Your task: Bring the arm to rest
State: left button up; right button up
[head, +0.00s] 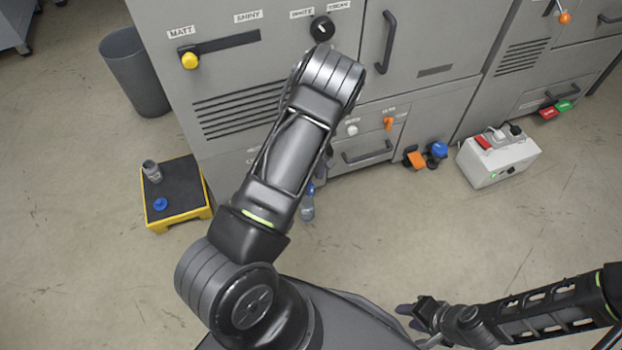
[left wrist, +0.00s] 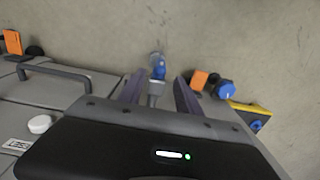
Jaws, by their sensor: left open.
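My left arm (head: 290,150) reaches up from the bottom over the machine front and bends down at its top. Its gripper is mostly hidden behind the forearm in the head view. In the left wrist view my left gripper (left wrist: 160,77) has its two purple fingers spread, with nothing held. A small bottle with a blue top (left wrist: 157,65) shows on the floor beyond the gap between the fingers. The bottle also shows in the head view (head: 307,207) beside the arm. My right gripper (head: 420,313) hangs at the bottom right, small and partly obscured; its opening is unclear.
The grey machine (head: 240,110), with a drawer handle (head: 368,152), stands close to the left arm. A yellow-edged step (head: 180,218) bears a grey bottle (head: 151,171) and a blue cap (head: 160,204). A white box (head: 497,160) and a bin (head: 137,75) stand on the floor.

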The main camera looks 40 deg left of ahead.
dwell(0.6)
pick_arm(q)
jog(key=shift+s+d+f, duration=0.1)
jog(key=shift+s+d, duration=0.1)
jog(key=shift+s, duration=0.1)
jog(key=s+d+f+m+h, duration=0.25)
jog(key=s+d+m, duration=0.35)
jog(key=s+d, duration=1.05)
jog(key=s+d+r+m+h, duration=0.25)
jog(key=d+r, duration=0.25)
jog(key=d, duration=0.7)
notch_tip(320, 180, up, 20)
jog(key=t+p, duration=0.1)
jog(key=p, duration=1.9)
jog(key=shift+s+r+m+y+p, duration=0.15)
jog(key=shift+s+m+y+p, duration=0.15)
jog(key=shift+s+m, duration=0.1)
jog(key=shift+a, duration=0.15)
jog(key=shift+c, duration=0.5)
